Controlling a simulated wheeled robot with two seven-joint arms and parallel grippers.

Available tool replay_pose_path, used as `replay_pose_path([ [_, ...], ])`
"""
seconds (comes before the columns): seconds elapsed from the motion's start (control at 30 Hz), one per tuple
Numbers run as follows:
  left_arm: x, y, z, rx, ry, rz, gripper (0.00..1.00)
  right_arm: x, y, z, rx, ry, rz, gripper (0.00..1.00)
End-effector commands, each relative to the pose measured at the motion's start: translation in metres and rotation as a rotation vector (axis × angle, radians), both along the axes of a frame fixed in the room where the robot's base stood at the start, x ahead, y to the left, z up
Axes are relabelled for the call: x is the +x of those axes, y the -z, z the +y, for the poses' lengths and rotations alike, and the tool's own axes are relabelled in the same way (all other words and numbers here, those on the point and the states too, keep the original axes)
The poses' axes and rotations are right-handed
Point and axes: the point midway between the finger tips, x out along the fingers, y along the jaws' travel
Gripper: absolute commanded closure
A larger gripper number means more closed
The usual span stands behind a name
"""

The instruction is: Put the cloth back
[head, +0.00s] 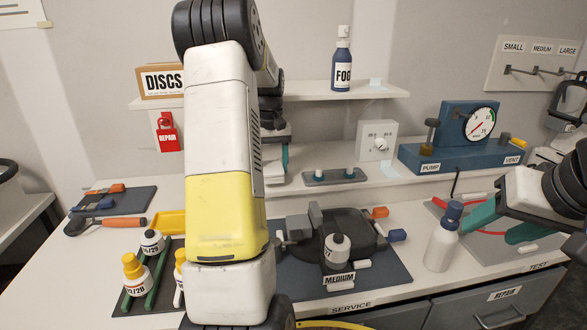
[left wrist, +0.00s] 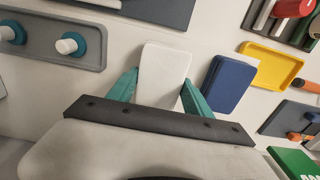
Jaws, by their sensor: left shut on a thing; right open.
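My left gripper (head: 284,158) is mostly hidden behind my own arm in the head view; one teal finger shows near the back shelf. In the left wrist view its two teal fingers (left wrist: 163,92) are shut on a flat white rectangular piece (left wrist: 165,72), which looks like the folded cloth. A dark blue flat pad (left wrist: 229,82) lies just right of the fingers in that view. A yellow tray (left wrist: 268,66) is further right, with its floor bare where seen; its edge shows in the head view (head: 170,222). My right gripper (head: 503,225) is open and empty at the right, above the bench.
A white bottle with a blue cap (head: 441,240) stands near my right gripper. A grey plate with two teal-ringed pegs (head: 335,176) is on the raised ledge. Labelled bottles (head: 135,275) stand in a green rack at the left. The black round fixture (head: 350,235) fills the middle.

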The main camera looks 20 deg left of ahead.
Motion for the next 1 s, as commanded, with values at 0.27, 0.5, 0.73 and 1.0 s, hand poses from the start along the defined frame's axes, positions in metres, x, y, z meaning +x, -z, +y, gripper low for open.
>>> replay_pose_path([
  [0.27,0.0,0.018,-0.001,0.0,0.0,-0.002,0.79,0.0,0.0,0.0,0.0,0.0,0.0,0.46],
  [0.5,0.0,0.021,-0.001,0.001,0.0,-0.001,0.36,0.0,0.0,0.0,0.0,0.0,0.0,0.46],
  [0.73,0.0,0.021,-0.001,0.001,0.0,-0.001,0.2,0.0,0.0,0.0,0.0,0.0,0.0,0.46],
  [1.0,0.001,0.014,-0.001,0.001,0.0,-0.004,0.2,0.0,0.0,0.0,0.0,0.0,0.0,0.46],
])
